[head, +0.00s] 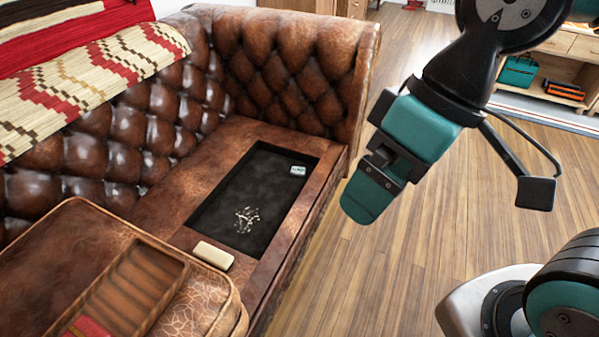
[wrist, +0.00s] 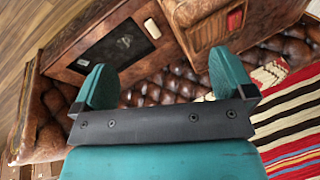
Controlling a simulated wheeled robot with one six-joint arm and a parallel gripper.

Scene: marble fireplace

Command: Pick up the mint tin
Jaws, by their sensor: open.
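The mint tin looks to be the small pale, teal-marked box (head: 297,170) at the far right corner of the dark recessed tray (head: 222,200) in the sofa seat. My gripper (head: 368,197) hangs in the air to the right of the sofa in the head view, apart from the tin and empty. In the wrist view my gripper (wrist: 160,62) shows two teal fingers spread wide with nothing between them. The dark tray (wrist: 100,52) lies beyond the left finger there. The tin is too small to make out surely in that view.
A cream block (head: 213,255) lies on the seat by the tray's near edge. Pale scattered bits (head: 247,220) lie in the tray. A leather case (head: 190,300) with a wooden compartment stands at the near left. The tufted armrest (head: 295,65) rises behind. Wood floor is open at right.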

